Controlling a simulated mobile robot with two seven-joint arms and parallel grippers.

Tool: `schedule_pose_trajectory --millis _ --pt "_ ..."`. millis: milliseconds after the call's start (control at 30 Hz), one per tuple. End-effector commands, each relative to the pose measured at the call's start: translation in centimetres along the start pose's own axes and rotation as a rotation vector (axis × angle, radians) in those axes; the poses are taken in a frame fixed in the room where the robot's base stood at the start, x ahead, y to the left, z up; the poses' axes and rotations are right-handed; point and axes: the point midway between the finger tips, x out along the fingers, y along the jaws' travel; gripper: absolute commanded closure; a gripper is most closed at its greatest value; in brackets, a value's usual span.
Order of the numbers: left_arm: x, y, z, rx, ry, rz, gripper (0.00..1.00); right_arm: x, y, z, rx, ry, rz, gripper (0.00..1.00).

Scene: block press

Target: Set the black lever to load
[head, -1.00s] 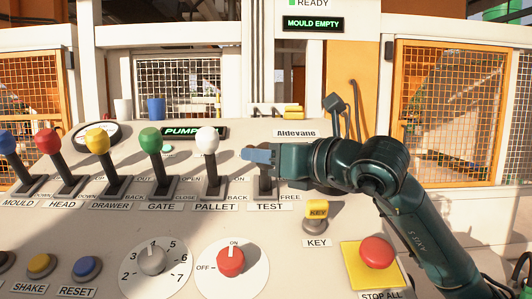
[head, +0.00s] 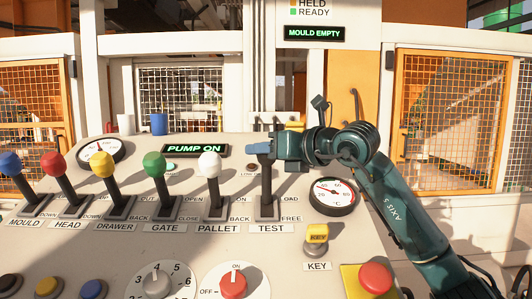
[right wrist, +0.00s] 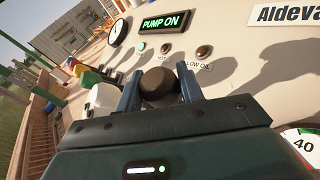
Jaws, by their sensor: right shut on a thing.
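The black lever (head: 267,182) is the one above the TEST label, with LOAD marked at its upper right and FREE at its lower right. It stands nearly upright and reaches higher in the picture than the white PALLET lever. My right gripper (head: 262,147) is shut around its top in the head view and hides the knob there. In the right wrist view the dark round knob (right wrist: 158,84) sits between the two blue fingers. My left gripper is not in view.
The white-knobbed PALLET lever (head: 210,180) stands close on the left, with the green GATE lever (head: 154,180) beyond it. A temperature gauge (head: 332,196) lies to the right, above the yellow KEY switch (head: 317,236). The red stop button (head: 375,278) is at the lower right.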

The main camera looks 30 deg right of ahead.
Motion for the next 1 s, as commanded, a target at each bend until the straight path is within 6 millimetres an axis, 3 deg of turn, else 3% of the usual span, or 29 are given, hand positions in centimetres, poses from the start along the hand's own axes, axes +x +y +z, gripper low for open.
schedule_pose_trajectory --millis 567,600,833,1000 --pt "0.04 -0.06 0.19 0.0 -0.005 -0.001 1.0 0.39 -0.62 -0.02 -0.001 0.004 -0.008 1.0" --pt "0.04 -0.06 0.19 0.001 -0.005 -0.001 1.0 0.39 -0.62 -0.03 -0.001 0.004 -0.008 0.6" --pt "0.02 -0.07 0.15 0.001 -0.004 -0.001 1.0 0.36 -0.49 0.0 0.0 0.003 -0.005 0.41" --pt "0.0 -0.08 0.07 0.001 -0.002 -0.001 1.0 0.34 -0.42 0.03 0.0 0.003 -0.003 0.41"
